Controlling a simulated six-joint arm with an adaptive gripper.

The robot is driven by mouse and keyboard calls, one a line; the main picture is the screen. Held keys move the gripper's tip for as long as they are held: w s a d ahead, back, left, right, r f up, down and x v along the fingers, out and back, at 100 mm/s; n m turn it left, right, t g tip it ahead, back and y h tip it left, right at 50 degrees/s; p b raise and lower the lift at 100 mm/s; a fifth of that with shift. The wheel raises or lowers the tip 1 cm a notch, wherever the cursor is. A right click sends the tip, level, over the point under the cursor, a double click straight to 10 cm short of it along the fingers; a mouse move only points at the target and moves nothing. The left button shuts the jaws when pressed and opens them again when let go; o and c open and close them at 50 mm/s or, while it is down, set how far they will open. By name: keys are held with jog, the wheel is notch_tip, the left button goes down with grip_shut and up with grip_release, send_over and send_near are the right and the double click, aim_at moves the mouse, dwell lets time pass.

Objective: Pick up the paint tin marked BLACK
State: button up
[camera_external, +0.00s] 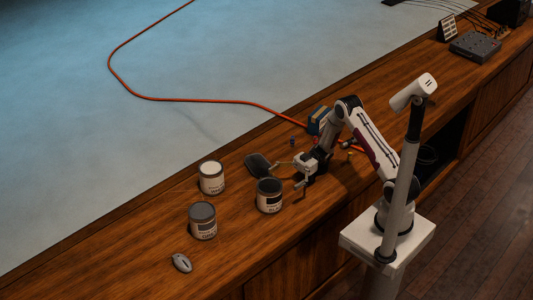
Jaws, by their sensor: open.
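Three paint tins stand upright on the wooden desk. The one with black contents (269,199) is nearest my gripper; its pale label carries a dark patch, and its lettering is too small to read. A tin with a white top (212,183) stands to its upper left. A tin with a grey top (203,226) stands to its lower left. My gripper (287,176) is open and empty, its fingers spread toward the black-topped tin, just to its upper right. I cannot tell whether a finger touches it.
A dark flat paddle-like object (257,164) lies behind the black-topped tin. A grey mouse-like object (182,263) lies at the front left. A blue and yellow box (318,121) stands beside my arm. An orange cable (190,100) crosses the blue surface. The desk left of the tins is clear.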

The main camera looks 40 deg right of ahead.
aim_at(260, 193)
jog(key=shift+a, duration=0.1)
dwell(0.3)
jog(key=shift+a, duration=1.2)
jog(key=shift+w+a+f, duration=0.15)
jog(key=shift+a, duration=1.15)
jog(key=shift+w+a+f, duration=0.1)
jog(key=shift+w+a, duration=0.05)
jog(key=shift+a, duration=1.15)
jog(key=shift+r, duration=0.1)
jog(key=c, duration=2.2)
jog(key=shift+r, duration=0.2)
